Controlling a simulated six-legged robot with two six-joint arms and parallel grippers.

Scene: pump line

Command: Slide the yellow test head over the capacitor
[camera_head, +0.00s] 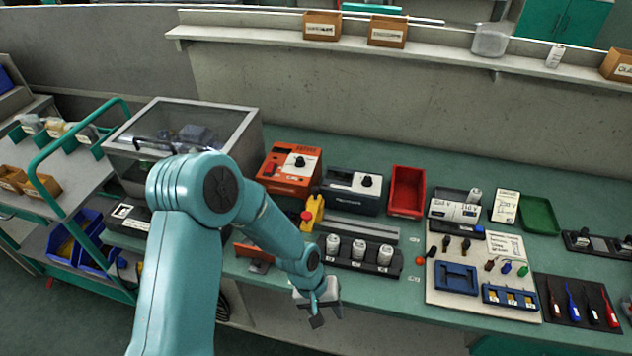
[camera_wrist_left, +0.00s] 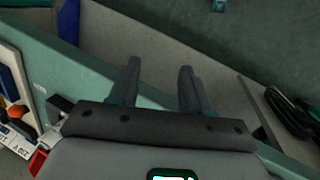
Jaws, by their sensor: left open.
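The yellow test head (camera_head: 313,212) stands upright on the bench beside the orange-red tester, left of a grey rail. Three pale, dark-based cylinders, which look like the capacitors (camera_head: 358,249), stand in a row in a black holder (camera_head: 345,264) near the bench's front edge. I cannot tell which one is meant. My left gripper (camera_head: 318,310) is in front of the bench edge, below and left of the holder, away from the test head. In the left wrist view its two fingers (camera_wrist_left: 158,75) are apart with nothing between them. My right gripper is out of view.
Behind are an orange-red tester (camera_head: 289,168), a dark box with a knob (camera_head: 352,188) and a red bin (camera_head: 407,190). A tool board (camera_head: 470,290) lies right of the holder. A clear-lidded case (camera_head: 180,135) stands left, behind my arm.

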